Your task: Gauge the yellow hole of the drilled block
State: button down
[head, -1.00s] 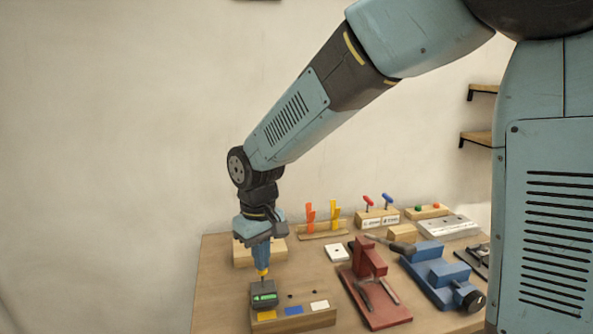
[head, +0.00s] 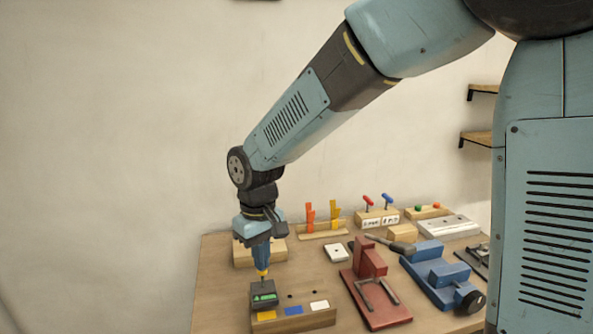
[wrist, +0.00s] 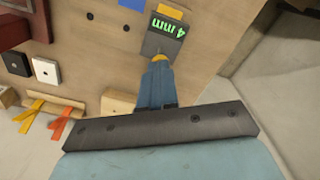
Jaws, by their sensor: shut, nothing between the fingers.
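The drilled block (head: 303,318) is a wooden block at the table's front left, with yellow (head: 266,315), blue and white labels. Two dark holes show behind the blue and white labels. A dark box with a green display (head: 264,296) stands at the yellow label and hides the yellow hole. In the wrist view the display (wrist: 167,27) reads "4 mm". My gripper (head: 262,271) points straight down just above this box, its blue and yellow fingers shut and empty. In the wrist view its fingers (wrist: 157,65) end at the box's edge; whether they touch it is unclear.
A red stand (head: 377,304) with grey bars and a blue vise (head: 437,277) stand to the right. Behind are a white plate (head: 336,252), a rack with orange and yellow pieces (head: 322,229) and a wooden block (head: 243,253).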

jog(key=shift+f, duration=0.6)
dwell(0.3)
jog(key=shift+r, duration=3.5)
jog(key=s+d+r+m+t, duration=0.1)
jog(key=s+d+r+m, duration=0.15)
jog(key=d, duration=0.55)
jog(key=s+d+r+m+t, duration=0.1)
jog(key=d+r+m+t, duration=0.15)
jog(key=d, duration=0.55)
jog(key=s+d+r+m, duration=0.1)
jog(key=d+r, duration=0.2)
jog(key=d, duration=0.5)
jog(key=s+d+m+t, duration=0.2)
jog(key=s+d, duration=0.4)
jog(key=d, duration=0.1)
jog(key=shift+s+f+m, duration=0.2)
jog(key=shift+m, duration=0.2)
jog(key=c, duration=1.8)
grip_release()
